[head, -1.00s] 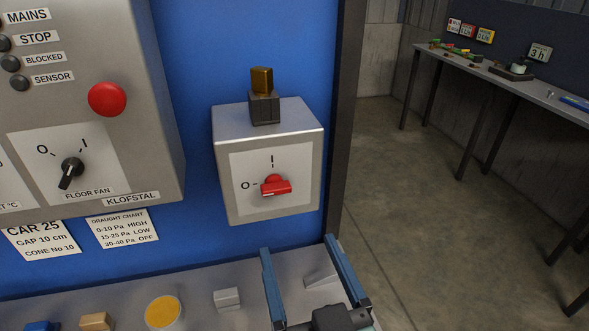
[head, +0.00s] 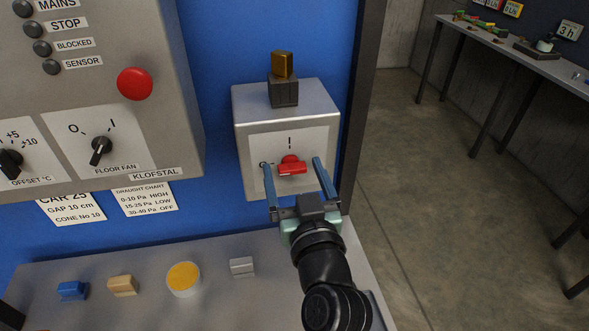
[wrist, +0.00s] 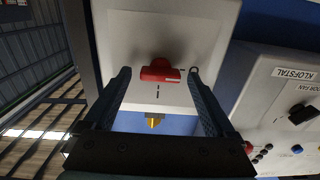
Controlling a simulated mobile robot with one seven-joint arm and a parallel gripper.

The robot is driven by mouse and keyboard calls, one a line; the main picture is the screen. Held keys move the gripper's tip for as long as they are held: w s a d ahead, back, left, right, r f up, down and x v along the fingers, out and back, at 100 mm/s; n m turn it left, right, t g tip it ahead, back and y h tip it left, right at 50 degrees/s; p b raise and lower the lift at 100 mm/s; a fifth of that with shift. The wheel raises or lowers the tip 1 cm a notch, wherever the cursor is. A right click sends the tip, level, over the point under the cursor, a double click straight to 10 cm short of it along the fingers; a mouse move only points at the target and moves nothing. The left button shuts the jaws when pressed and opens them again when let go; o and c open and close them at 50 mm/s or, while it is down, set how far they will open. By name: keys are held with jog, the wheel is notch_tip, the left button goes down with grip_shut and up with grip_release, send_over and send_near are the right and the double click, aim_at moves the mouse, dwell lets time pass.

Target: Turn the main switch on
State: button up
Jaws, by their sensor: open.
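The main switch is a red rotary handle (head: 292,167) on the white plate of a grey box (head: 245,103). Its handle lies roughly level, in line with the O mark at its left; the I mark is above it. My gripper (head: 292,162) is open, with one blue finger on each side of the handle. The left finger partly covers the O mark. In the wrist view, which is upside down, the red handle (wrist: 160,73) sits between the spread fingers with gaps on both sides. I cannot tell whether the fingertips reach its depth.
An amber lamp (head: 282,66) stands on top of the box. A larger grey panel (head: 180,110) with a red button (head: 135,84) and a floor fan knob (head: 101,146) is at left. Below, a ledge (head: 215,300) carries a yellow round piece (head: 184,278) and small blocks.

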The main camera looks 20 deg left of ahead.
jog(key=c, duration=1.4)
jog(key=shift+m, duration=0.4)
jog(key=m+p, duration=0.1)
jog(key=m, duration=0.2)
jog(key=shift+d+r+m, duration=0.1)
jog(key=shift+m, duration=0.2)
jog(key=m+p, duration=0.1)
jog(key=m, duration=0.3)
jog(key=shift+w+m, duration=0.1)
jog(key=shift+m, duration=0.2)
jog(key=m+p, duration=0.2)
jog(key=m, duration=0.3)
jog(key=shift+d+p, duration=0.1)
jog(key=shift+p, duration=0.25)
jog(key=shift+f+m+p, duration=0.15)
jog(key=shift+m+p, duration=0.25)
jog(key=shift+m, duration=0.6)
jog(key=shift+f+m+p, duration=0.15)
jog(key=shift+m+p, duration=0.2)
jog(key=shift+m, duration=0.65)
